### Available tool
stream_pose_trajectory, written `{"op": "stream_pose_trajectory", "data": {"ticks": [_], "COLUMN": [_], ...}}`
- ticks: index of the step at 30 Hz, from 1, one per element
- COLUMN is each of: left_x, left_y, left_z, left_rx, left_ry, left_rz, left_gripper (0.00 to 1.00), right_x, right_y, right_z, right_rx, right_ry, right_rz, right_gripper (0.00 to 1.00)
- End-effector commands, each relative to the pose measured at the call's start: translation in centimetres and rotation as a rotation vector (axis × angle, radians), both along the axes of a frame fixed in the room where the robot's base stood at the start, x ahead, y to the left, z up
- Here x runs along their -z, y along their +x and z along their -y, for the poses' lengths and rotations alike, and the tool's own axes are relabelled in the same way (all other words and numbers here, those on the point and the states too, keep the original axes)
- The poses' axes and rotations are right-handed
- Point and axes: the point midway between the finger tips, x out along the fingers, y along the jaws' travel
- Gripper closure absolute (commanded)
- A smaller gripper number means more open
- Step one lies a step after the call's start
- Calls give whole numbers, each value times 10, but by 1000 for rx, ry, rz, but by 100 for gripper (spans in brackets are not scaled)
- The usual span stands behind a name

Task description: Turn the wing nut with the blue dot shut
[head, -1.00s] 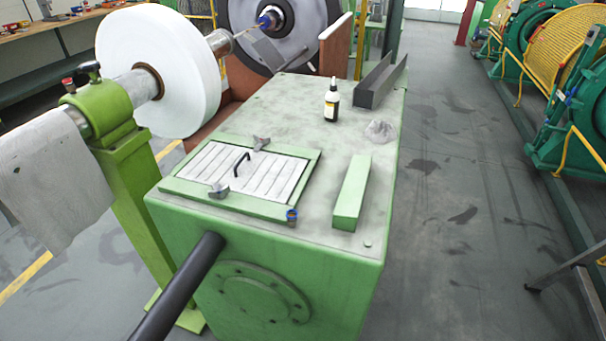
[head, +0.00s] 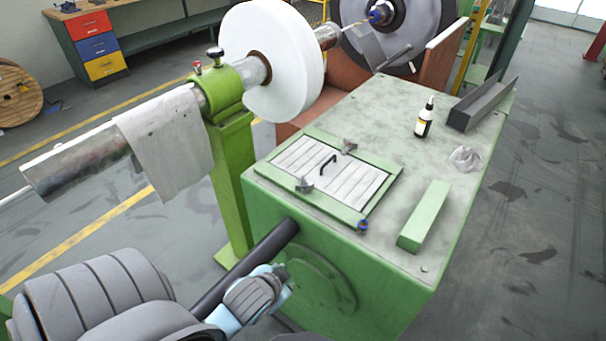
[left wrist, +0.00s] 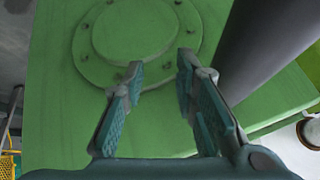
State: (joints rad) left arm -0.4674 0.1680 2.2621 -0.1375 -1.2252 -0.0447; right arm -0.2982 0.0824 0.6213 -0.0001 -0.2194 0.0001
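A slatted cover (head: 312,188) with a black handle lies in the green frame on top of the green machine cabinet. One grey wing nut (head: 349,147) sits at its far edge and another grey wing nut (head: 304,184) at its near left edge. A small blue-topped part (head: 362,227) stands at the frame's near right corner. A blue dot on a wing nut is too small to make out. My left gripper (head: 280,275) is low in front of the cabinet, below the cover. In the left wrist view its fingers (left wrist: 161,66) are apart, with nothing between them. My right gripper is not visible.
A dark bar (head: 262,255) sticks out of the cabinet front beside my left gripper. A round flange (head: 320,278) is on that front. On top are a bottle (head: 424,118), a green block (head: 425,215), a clear crumpled lump (head: 466,158) and a grey channel (head: 480,105).

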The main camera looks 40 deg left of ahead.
Motion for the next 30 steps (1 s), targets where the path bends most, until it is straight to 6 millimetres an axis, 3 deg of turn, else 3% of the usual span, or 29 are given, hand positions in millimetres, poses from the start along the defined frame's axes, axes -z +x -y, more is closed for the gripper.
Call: {"op": "stream_pose_trajectory", "data": {"ticks": [1, 5, 8, 9, 12, 14, 15, 17, 18, 20, 21, 23, 24, 27, 30], "left_x": [-35, -108, -171, -201, -284, -329, -352, -368, -363, -332, -307, -278, -267, -260, -259], "left_y": [20, 78, 127, 146, 182, 194, 199, 203, 205, 210, 212, 208, 200, 172, 152], "left_z": [-8, -30, -40, -39, -20, 6, 28, 64, 82, 83, 64, 14, -22, -93, -124], "left_rx": [21, 103, 209, 265, 459, 619, 754, 1021, 1253, 1673, -1932, -2042, -2114, -2264, -2343], "left_ry": [53, 251, 470, 579, 911, 1155, 1339, 1649, 1865, 2139, -2197, -1929, -1771, -1474, -1329], "left_rz": [87, 347, 580, 682, 945, 1095, 1182, 1275, 1290, 1201, -1050, -704, -530, -270, -173], "left_gripper": [73, 73, 73, 73, 73, 73, 73, 73, 73, 73, 73, 73, 73, 73, 73], "right_x": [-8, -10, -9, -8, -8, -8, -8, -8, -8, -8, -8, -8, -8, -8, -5], "right_y": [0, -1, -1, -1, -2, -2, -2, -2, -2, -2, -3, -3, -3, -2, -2], "right_z": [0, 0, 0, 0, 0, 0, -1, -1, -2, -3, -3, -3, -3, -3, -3], "right_rx": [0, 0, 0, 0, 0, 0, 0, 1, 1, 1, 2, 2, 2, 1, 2], "right_ry": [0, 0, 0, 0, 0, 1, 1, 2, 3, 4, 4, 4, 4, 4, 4], "right_rz": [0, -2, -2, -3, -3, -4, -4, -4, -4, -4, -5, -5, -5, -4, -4], "right_gripper": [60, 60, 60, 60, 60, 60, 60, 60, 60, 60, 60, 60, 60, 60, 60]}}
